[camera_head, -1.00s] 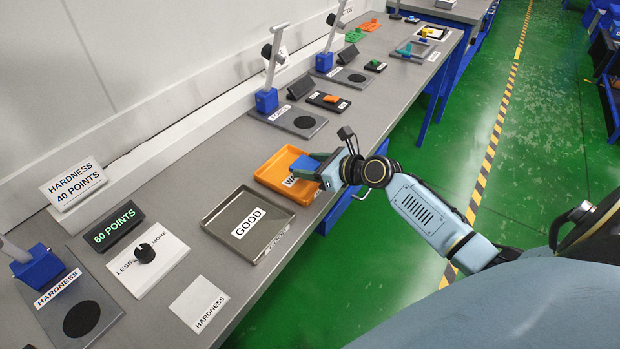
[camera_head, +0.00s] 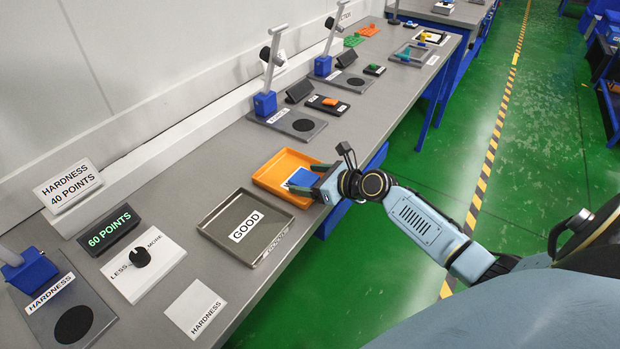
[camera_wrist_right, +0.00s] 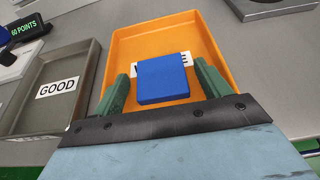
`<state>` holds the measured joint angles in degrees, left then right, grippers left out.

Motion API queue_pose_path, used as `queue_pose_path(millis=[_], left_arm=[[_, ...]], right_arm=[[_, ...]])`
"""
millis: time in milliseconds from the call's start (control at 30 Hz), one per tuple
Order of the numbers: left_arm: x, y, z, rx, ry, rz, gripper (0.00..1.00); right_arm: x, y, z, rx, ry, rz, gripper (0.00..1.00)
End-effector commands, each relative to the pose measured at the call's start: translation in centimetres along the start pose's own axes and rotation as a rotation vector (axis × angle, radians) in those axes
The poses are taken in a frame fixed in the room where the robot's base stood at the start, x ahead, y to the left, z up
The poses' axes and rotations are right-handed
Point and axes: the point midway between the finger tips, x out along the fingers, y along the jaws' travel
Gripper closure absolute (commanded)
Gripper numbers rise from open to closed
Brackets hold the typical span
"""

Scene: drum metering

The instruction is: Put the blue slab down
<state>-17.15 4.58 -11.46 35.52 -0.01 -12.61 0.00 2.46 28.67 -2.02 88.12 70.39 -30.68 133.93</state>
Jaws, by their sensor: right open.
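The blue slab (camera_head: 302,178) lies in the orange tray (camera_head: 268,180), over part of the tray's white label. In the right wrist view the slab (camera_wrist_right: 162,79) sits between the two green fingers of my right gripper (camera_wrist_right: 162,85), with a gap on each side. The right gripper (camera_head: 312,176) is open at the tray's right side in the head view. The orange tray (camera_wrist_right: 205,40) fills the middle of the wrist view. My left gripper is in neither view.
A grey tray marked GOOD (camera_head: 222,208) stands beside the orange tray; it also shows in the wrist view (camera_wrist_right: 85,75). A dial panel (camera_head: 165,254), a 60 POINTS display (camera_head: 108,229) and a HARDNESS station (camera_head: 100,290) stand at left. More stations line the bench farther back.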

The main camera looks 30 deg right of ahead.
Motion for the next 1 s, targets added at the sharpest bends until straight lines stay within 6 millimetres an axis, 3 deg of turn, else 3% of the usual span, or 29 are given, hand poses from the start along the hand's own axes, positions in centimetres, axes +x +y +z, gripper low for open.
queue_pose_path(millis=[267,700,1000], left_arm=[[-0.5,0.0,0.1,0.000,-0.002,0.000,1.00],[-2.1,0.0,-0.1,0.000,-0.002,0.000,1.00],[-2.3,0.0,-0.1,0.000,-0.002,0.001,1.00]], right_arm=[[-1.2,0.0,0.3,0.000,0.002,0.001,0.24],[-9.7,0.1,0.3,-0.001,0.002,0.001,0.24],[-12.1,0.0,0.3,0.000,0.000,0.002,0.24]])
